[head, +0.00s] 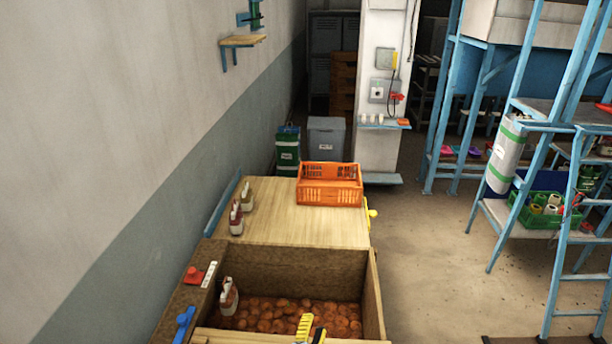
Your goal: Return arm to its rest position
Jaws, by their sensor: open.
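Two short yellow parts with dark marks rise into the bottom edge of the head view, and they look like the fingertips of my gripper (312,333). They appear in front of the near side of a brown-walled bin (375,300). A small gap shows between them, and I see nothing held there. The rest of my arm is out of view below. The bin holds many round orange-brown items (285,312).
A light wooden table (300,222) behind the bin carries an orange crate (330,196) and several small bottles (237,220) on its left. A wall stands close on the left. Blue metal frames (560,230) stand on the right, with open floor (440,270) between.

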